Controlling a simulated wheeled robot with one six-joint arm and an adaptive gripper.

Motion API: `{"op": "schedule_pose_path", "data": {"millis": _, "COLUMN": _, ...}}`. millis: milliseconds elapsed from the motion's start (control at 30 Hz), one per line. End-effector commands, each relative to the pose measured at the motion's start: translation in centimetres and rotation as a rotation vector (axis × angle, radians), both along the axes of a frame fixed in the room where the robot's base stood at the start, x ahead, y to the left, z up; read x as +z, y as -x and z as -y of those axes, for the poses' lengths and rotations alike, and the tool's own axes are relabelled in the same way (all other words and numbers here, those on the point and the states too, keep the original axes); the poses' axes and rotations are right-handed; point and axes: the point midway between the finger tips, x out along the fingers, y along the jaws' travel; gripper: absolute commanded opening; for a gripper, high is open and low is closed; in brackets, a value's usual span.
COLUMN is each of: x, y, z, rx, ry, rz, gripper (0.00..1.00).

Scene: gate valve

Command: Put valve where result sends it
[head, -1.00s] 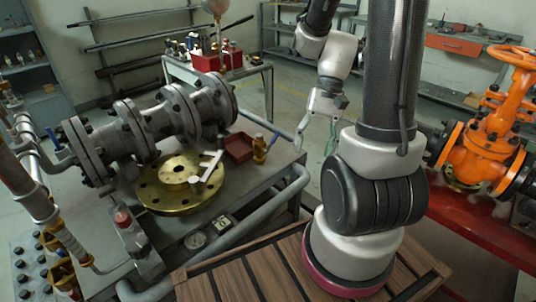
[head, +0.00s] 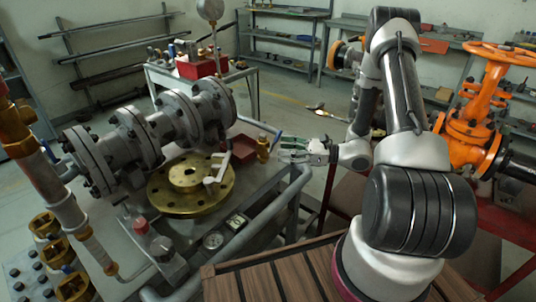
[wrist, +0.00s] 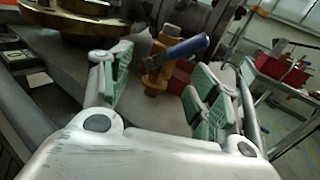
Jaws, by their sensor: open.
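A small brass valve (head: 263,148) with a blue handle (head: 278,137) stands at the right end of the grey test bench. In the wrist view the brass valve (wrist: 156,72) shows between the two fingers, beyond their tips, with its blue handle (wrist: 188,48) slanting up to the right. My gripper (head: 284,151) is open and empty, just right of the valve in the head view, fingers pointing at it. Its green-padded fingers are spread apart in the wrist view (wrist: 160,62). A gauge (head: 213,240) and a small panel (head: 237,221) sit on the bench front; their readings are too small to read.
A dark red tray (head: 243,148) lies close behind the valve. A brass flange (head: 165,199) and grey flanged pipework (head: 150,132) fill the bench left of it. A tubular rail (head: 275,208) runs along the bench front. A rear table holds a red box (head: 200,66).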

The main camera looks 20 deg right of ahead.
Motion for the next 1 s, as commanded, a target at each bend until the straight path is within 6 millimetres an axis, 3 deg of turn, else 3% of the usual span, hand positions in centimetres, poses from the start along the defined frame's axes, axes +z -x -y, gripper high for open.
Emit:
{"op": "schedule_pose_path", "data": {"millis": 500, "x": 0.0, "y": -3.4, "z": -5.9, "rx": 0.008, "ry": -0.007, "rz": -0.002, "gripper": 0.61}}
{"op": "schedule_pose_path", "data": {"millis": 833, "x": 0.0, "y": -3.8, "z": -6.6, "rx": 0.006, "ry": -0.007, "rz": -0.002, "gripper": 0.61}}
{"op": "schedule_pose_path", "data": {"millis": 1000, "x": 0.0, "y": -3.8, "z": -6.6, "rx": 0.007, "ry": -0.007, "rz": -0.002, "gripper": 0.30}}
